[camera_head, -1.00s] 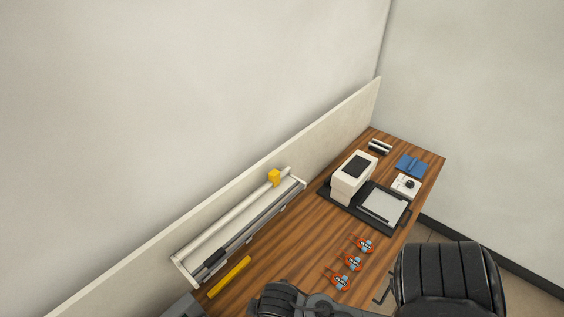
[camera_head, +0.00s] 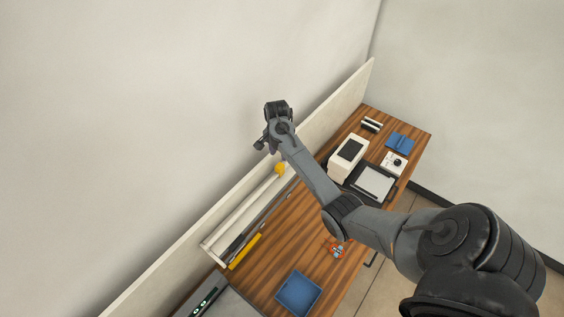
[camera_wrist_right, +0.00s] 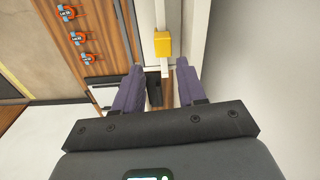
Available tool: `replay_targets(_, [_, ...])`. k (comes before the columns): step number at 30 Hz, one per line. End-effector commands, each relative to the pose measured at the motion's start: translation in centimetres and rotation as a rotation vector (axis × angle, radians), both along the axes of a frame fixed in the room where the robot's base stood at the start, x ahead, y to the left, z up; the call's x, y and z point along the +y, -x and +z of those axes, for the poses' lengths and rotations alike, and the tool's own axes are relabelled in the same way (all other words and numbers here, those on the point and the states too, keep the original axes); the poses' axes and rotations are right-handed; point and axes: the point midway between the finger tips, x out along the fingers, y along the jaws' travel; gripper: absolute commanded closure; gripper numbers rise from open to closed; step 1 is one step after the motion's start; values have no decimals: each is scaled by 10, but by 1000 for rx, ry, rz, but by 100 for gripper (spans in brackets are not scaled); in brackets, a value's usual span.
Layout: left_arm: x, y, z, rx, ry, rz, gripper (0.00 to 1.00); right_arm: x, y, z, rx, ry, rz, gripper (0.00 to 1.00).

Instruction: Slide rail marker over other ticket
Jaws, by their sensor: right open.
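The rail marker is a small yellow block (camera_head: 280,168) at the far right end of a white rail (camera_head: 240,207) along the back of the desk. In the right wrist view the yellow marker (camera_wrist_right: 162,44) sits on the rail, just beyond my fingertips. My right gripper (camera_wrist_right: 159,78) is open and empty, its two fingers apart with the marker ahead of the gap. In the head view my right arm reaches over the desk to the rail's far end, and the wrist hides part of the rear panel. I cannot make out a ticket clearly. My left gripper is not in view.
A yellow bar (camera_head: 245,251) lies before the rail's near end. A white box-shaped device (camera_head: 347,157) stands right of my arm. A blue tray (camera_head: 298,293) lies at the front. Several orange clips (camera_wrist_right: 80,38) lie on the desk. A low panel (camera_head: 345,98) runs behind the rail.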

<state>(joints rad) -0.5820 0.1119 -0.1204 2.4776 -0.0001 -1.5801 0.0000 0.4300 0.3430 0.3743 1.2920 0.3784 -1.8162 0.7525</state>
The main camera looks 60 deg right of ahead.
Motion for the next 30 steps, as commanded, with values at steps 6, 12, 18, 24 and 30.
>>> replay_targets(6, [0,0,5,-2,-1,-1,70,-9,-6,4,-4,-49,-103,60])
replay_targets(12, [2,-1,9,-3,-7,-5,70,-8,-5,-20,-1,-52,-104,60])
replay_targets(18, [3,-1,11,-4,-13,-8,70,-9,-5,-53,-1,-51,-103,60])
replay_targets(24, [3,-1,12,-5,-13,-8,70,-9,-6,-81,-2,-49,-101,60])
replay_targets(30, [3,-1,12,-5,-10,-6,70,-9,-6,-96,-2,-48,-100,60])
